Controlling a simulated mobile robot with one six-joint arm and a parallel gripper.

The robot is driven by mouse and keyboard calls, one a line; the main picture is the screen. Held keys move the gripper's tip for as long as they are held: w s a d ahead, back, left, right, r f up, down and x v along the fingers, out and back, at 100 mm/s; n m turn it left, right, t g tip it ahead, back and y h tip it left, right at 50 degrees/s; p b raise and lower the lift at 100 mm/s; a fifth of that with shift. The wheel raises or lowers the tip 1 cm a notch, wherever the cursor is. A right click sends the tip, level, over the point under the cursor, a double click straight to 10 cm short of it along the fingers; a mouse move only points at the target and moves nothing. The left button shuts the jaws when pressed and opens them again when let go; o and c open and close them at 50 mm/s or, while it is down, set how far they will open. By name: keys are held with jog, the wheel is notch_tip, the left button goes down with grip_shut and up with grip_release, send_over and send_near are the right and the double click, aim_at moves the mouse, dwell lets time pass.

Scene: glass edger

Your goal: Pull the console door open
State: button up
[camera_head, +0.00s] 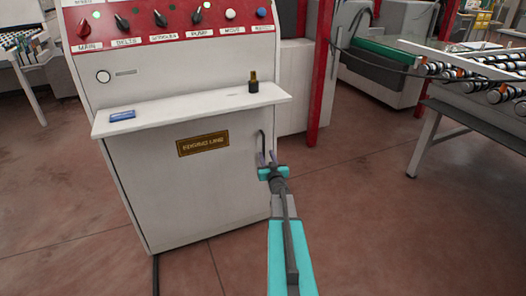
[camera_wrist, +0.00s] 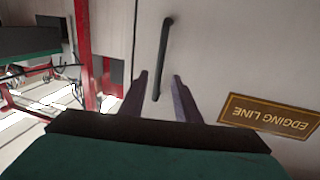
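The console door (camera_head: 185,195) is the white front panel below the shelf, and it looks closed. A dark bar handle (camera_head: 262,144) stands upright near its right edge. In the wrist view the handle (camera_wrist: 162,55) runs down toward the space between my fingers, with the door (camera_wrist: 225,45) behind it. My gripper (camera_head: 267,158) is at the handle's lower part. Its two fingers (camera_wrist: 165,85) are apart, one to each side of the handle's lower end in the picture. I cannot tell how deep the handle sits between them.
A shelf (camera_head: 190,109) juts out above the door, carrying a small dark bottle (camera_head: 253,83) and a blue item (camera_head: 122,116). A red post (camera_head: 321,70) and a roller table (camera_head: 470,115) stand to the right. The floor (camera_head: 370,220) in front is clear.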

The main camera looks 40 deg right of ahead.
aim_at(264, 150)
jog(key=shift+x, duration=2.9)
grip_shut()
jog(key=shift+s+a, duration=0.15)
jog(key=shift+a, duration=0.1)
